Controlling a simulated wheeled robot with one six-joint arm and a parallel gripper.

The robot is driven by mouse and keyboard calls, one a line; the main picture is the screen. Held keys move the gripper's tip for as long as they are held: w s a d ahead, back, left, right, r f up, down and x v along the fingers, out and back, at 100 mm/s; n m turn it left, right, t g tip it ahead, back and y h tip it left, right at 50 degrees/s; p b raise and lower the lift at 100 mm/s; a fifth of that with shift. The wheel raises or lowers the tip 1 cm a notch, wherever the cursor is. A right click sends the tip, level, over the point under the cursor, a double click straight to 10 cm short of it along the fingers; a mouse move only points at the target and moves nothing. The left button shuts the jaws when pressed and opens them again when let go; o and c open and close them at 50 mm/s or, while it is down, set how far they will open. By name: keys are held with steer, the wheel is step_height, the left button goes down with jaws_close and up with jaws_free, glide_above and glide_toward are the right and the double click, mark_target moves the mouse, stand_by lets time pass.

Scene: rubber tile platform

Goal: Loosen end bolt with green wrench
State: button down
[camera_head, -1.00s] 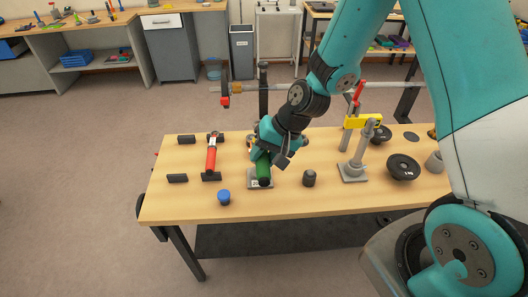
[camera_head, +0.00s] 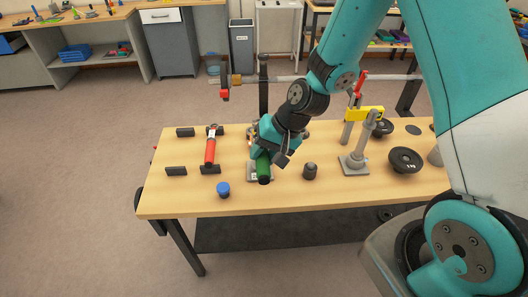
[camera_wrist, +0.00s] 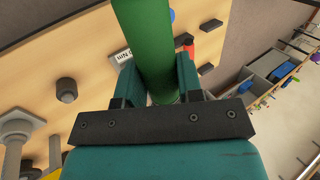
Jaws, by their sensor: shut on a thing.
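The green wrench (camera_head: 264,170) has a thick green handle with a dark end that points toward the front of the table. My gripper (camera_head: 266,152) is shut on the wrench above a grey plate at the middle of the wooden table. In the wrist view the green wrench (camera_wrist: 150,40) runs up between the two teal fingers of my gripper (camera_wrist: 156,85). A white label with partly readable print lies beside it. I cannot make out the end bolt; my gripper and arm hide part of the area behind the wrench.
A red-handled tool (camera_head: 210,150) rests on black holders to the left. A blue cap (camera_head: 223,190) and a dark knob (camera_head: 310,171) stand near the front. A grey stand (camera_head: 358,155), a yellow block (camera_head: 365,113) and black discs (camera_head: 405,160) are to the right. A horizontal bar crosses behind.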

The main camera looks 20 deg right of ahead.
steer(key=shift+f+b, duration=0.85)
steer(key=shift+f, duration=0.2)
stand_by(0.4)
steer(key=shift+s+d+n+g, duration=0.15)
steer(key=shift+d+n+g, duration=0.15)
steer(key=shift+d+n, duration=0.4)
steer(key=shift+s+d+n+g, duration=0.1)
steer(key=shift+d+n+g, duration=0.2)
steer(key=shift+d+n, duration=0.35)
steer(key=shift+d, duration=0.15)
steer(key=shift+w+d+r+n+g, duration=0.1)
steer(key=shift+d+n+g, duration=0.5)
steer(key=shift+d+n, duration=0.7)
steer(key=shift+d+m, duration=0.2)
steer(key=shift+m, duration=0.05)
steer(key=shift+w+d+n+g, duration=0.2)
steer(key=shift+d+n+g, duration=0.1)
steer(key=shift+d+n, duration=0.4)
steer(key=shift+w+d+n+g, duration=0.15)
steer(key=shift+d+n+g, duration=0.15)
steer(key=shift+d+n, duration=0.35)
